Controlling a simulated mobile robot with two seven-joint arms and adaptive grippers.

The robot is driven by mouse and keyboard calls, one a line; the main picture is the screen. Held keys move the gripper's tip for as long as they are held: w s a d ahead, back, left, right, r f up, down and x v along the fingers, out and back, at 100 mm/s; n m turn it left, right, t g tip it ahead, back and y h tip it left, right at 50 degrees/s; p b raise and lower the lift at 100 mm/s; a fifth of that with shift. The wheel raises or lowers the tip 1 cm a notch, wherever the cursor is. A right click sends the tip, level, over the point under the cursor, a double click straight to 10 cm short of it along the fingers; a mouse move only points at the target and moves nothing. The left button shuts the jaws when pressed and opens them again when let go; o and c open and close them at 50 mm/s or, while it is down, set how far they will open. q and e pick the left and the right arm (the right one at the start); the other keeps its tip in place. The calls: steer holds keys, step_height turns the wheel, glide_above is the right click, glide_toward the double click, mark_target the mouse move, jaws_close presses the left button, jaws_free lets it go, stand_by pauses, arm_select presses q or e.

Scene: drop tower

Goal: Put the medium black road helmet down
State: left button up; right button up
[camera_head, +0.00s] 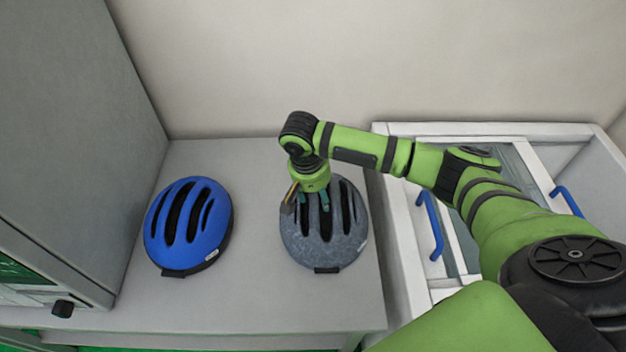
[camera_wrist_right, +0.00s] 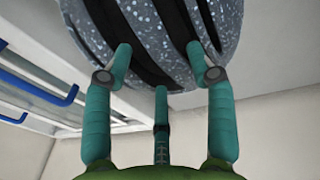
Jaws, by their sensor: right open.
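A speckled dark grey helmet with black vents (camera_head: 345,240) rests on the light grey table, right of its middle, in the head view. It fills the top of the right wrist view (camera_wrist_right: 155,30). My right gripper (camera_head: 308,207) is over the helmet's upper left part, pointing down. Its teal fingers (camera_wrist_right: 160,65) are spread apart and reach the shell; whether they touch it I cannot tell. My left gripper is not in view.
A blue helmet (camera_head: 187,226) lies on the table (camera_head: 250,310) to the left, apart from the grey one. A grey cabinet (camera_head: 75,130) stands at the left. White framed units with blue handles (camera_head: 430,226) stand right of the table. A wall is behind.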

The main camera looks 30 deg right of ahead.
step_height(320, 180, up, 9)
steer(key=a+b, duration=0.1)
steer(key=shift+s+a+r, duration=0.2)
steer(key=shift+a, duration=0.15)
